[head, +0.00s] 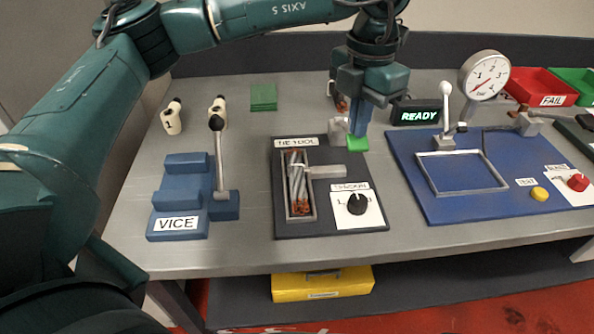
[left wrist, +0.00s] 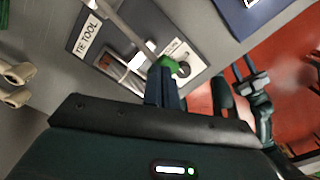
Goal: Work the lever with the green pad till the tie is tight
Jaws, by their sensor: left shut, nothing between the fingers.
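The tie tool (head: 262,222) is a dark plate with a framed slot holding a striped grey bundle (head: 297,185) with orange ends. The lever's green pad (head: 357,144) is at the plate's back right in the head view. In the left wrist view the pad (left wrist: 169,63) sits at the end of the grey lever bar (left wrist: 130,33). My left gripper (head: 357,131) is shut and empty, pointing down with its fingertips at the pad. I cannot tell whether they touch it. The tie's tightness cannot be seen.
A tension knob (head: 356,203) sits on the tool's white label. A blue vice (head: 180,200) stands to the left. A blue board (head: 440,205) with a metal frame and a gauge (head: 485,75) is to the right. The display (head: 416,113) reads READY.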

